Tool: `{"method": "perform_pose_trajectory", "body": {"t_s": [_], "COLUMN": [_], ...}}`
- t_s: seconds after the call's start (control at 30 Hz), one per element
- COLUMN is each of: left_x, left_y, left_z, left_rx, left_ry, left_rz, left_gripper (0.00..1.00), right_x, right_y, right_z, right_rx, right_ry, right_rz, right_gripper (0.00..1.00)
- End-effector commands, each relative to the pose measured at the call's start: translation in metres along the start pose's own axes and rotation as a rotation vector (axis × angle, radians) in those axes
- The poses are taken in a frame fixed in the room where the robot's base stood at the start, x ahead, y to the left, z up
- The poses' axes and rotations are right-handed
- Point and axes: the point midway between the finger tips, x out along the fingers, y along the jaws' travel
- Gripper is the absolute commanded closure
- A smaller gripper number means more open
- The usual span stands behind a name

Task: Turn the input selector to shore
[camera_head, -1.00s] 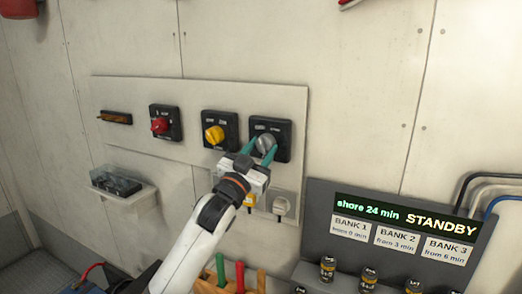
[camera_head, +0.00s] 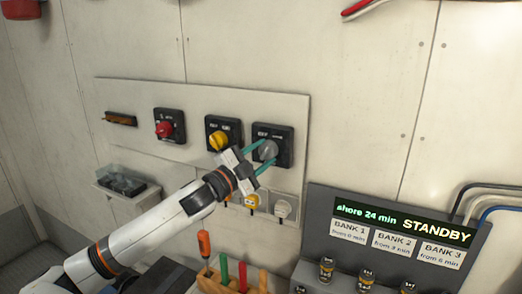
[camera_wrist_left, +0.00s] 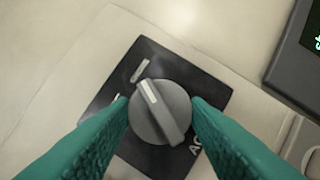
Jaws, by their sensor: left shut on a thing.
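The input selector is likely the grey round knob (camera_head: 267,150) on a black square plate, rightmost on the white wall panel. My left gripper (camera_head: 263,156) reaches it from the lower left, with one teal finger on either side of the knob, shut on it. In the left wrist view the knob (camera_wrist_left: 160,112) sits between both fingers. Its white pointer line faces the upper left, near a white mark on the plate (camera_wrist_left: 142,160). Lettering at the lower right is partly hidden by a finger, and other labels are too small to read. My right gripper is not in view.
A yellow knob (camera_head: 218,140) and a red knob (camera_head: 165,130) are to the left on the same panel (camera_head: 285,105). Below are sockets with plugs (camera_head: 282,209) and a rack of coloured-handled tools (camera_head: 240,277). A display (camera_head: 405,218) reads "shore 24 min STANDBY".

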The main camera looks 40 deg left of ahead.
Motion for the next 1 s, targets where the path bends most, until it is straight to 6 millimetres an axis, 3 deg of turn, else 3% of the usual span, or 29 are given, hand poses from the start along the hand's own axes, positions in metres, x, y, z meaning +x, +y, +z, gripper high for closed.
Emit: {"method": "perform_pose_trajectory", "body": {"t_s": [0.67,0.7,0.8,1.0], "left_x": [-0.0003,-0.0003,-0.0003,-0.0002], "left_y": [-0.0011,-0.0012,-0.0009,-0.0002], "left_z": [-0.0008,-0.0008,-0.0007,-0.0004], "left_rx": [0.057,0.057,0.056,0.056], "left_ry": [0.002,0.002,0.002,0.001], "left_rz": [-0.026,-0.026,-0.025,-0.024], "left_gripper": [0.81,0.53,0.37,0.36], "right_x": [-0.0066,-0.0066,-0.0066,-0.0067], "right_y": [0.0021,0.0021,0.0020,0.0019], "right_z": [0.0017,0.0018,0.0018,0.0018], "right_rx": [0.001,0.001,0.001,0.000], "right_ry": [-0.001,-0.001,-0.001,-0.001], "right_rz": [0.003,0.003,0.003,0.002], "right_gripper": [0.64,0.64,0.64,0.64]}}
